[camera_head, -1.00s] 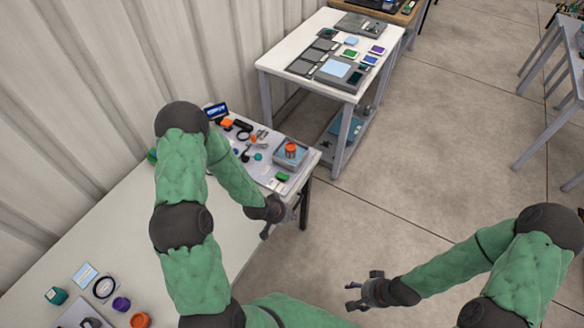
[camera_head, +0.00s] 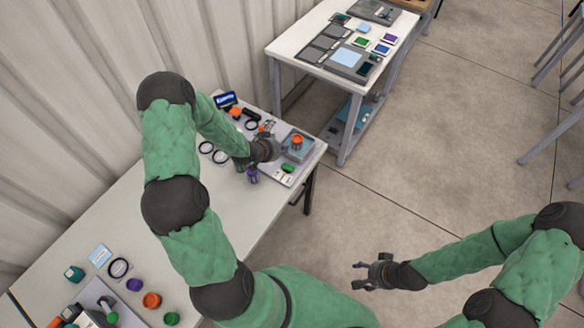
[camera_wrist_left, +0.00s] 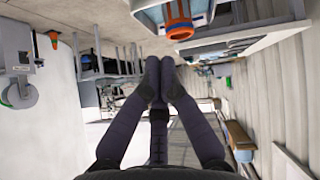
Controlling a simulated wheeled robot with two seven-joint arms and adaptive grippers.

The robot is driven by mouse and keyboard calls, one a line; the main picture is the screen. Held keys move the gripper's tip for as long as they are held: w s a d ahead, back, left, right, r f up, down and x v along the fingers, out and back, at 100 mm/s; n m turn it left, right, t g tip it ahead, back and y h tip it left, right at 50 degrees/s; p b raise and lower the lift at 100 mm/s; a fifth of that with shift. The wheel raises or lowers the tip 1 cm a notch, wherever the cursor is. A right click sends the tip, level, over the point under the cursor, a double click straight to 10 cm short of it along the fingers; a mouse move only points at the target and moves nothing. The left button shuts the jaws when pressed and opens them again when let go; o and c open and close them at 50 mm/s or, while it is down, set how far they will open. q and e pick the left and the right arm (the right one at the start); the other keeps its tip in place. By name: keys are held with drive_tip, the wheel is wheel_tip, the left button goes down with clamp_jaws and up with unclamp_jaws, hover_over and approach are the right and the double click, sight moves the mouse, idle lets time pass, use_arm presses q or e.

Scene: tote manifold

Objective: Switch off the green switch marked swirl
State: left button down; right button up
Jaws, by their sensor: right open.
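A small green piece (camera_head: 288,168) sits on the front edge of the light grey panel (camera_head: 276,179) at the far end of the near table. Another green piece (camera_head: 238,166) lies left of it, partly behind my left gripper (camera_head: 270,148). No swirl mark can be read on either. My left gripper is over the panel, close to the blue-grey box. In the left wrist view its fingers (camera_wrist_left: 164,72) are together with nothing visible between them. My right gripper (camera_head: 370,271) is open and empty over the floor.
An orange cylinder (camera_head: 297,141) stands on the blue-grey box (camera_head: 300,154). A purple piece (camera_head: 252,175) is just below the left gripper. Black rings (camera_head: 206,148) lie to the left. More coloured parts lie at the near end. The table's middle (camera_head: 150,235) is clear.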

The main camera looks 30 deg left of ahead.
sight(288, 170)
use_arm(q)
drive_tip(key=f+b, duration=0.2)
drive_tip(key=f, duration=0.1)
drive_tip(key=d+f+b, duration=0.1)
drive_tip(key=f+b, duration=0.1)
drive_tip(key=b, duration=0.1)
drive_tip(key=f+b, duration=0.2)
drive_tip(key=f, duration=0.1)
drive_tip(key=shift+d+f, duration=0.3)
drive_tip(key=shift+d, duration=0.1)
drive_tip(key=shift+f+b, duration=0.1)
drive_tip(key=shift+b, duration=0.25)
idle(0.9)
drive_tip(key=shift+d+f, duration=0.1)
drive_tip(key=shift+f, duration=0.2)
drive_tip(key=shift+s+d+f+b, duration=0.1)
drive_tip(key=shift+f+b, duration=0.35)
drive_tip(key=shift+b, duration=0.25)
idle(0.5)
drive_tip(key=shift+r, duration=0.15)
drive_tip(key=shift+a+r+p, duration=0.2)
drive_tip(key=shift+r+p, duration=0.5)
drive_tip(key=shift+r, duration=0.05)
drive_tip(key=shift+r, duration=0.1)
